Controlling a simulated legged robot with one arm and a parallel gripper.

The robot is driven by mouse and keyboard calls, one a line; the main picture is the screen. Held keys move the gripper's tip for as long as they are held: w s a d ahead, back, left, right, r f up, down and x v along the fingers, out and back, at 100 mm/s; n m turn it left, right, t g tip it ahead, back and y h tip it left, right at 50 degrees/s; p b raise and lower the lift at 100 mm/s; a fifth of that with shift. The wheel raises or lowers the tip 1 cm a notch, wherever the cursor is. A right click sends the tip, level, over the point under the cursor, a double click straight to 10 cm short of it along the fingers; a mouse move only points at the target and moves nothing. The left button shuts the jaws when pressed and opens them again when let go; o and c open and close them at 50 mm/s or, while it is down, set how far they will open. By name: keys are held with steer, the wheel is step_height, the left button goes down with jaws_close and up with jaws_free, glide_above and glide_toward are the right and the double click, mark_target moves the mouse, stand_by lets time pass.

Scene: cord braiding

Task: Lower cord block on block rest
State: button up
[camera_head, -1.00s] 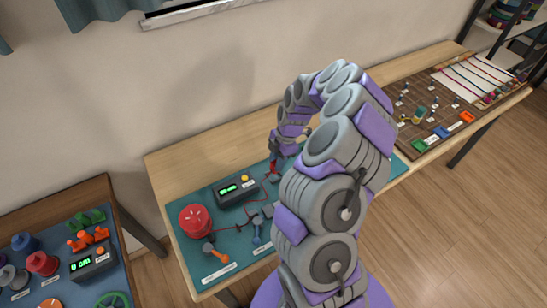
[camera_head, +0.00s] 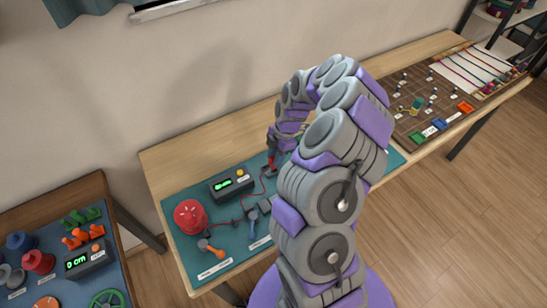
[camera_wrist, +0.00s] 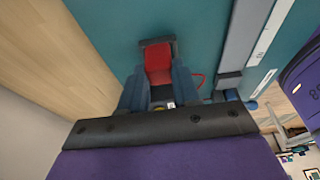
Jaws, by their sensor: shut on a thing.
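My gripper (camera_wrist: 158,88) is shut on a red cord block (camera_wrist: 158,66), which sits between its two blue-grey fingers in the wrist view. A dark bracket-like piece (camera_wrist: 156,41), possibly the block rest, shows at the block's far end. I cannot tell whether the block touches it or is seated. In the head view the red block (camera_head: 271,161) is small and partly hidden by my gripper, over the back of the teal mat (camera_head: 208,269). A thin red cord (camera_head: 255,187) runs over the mat towards a red spool (camera_head: 190,216).
A dark box with a green display (camera_head: 232,185) stands on the mat near the block. A brown board (camera_head: 425,105) with small pegs is on the right. A side table (camera_head: 95,185) stands left.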

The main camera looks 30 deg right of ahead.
steer(key=shift+a+r, duration=0.1)
steer(key=shift+a, duration=0.55)
steer(key=shift+d, duration=0.1)
steer(key=shift+d+b, duration=0.3)
steer(key=shift+a, duration=0.45)
steer(key=shift+d, duration=0.15)
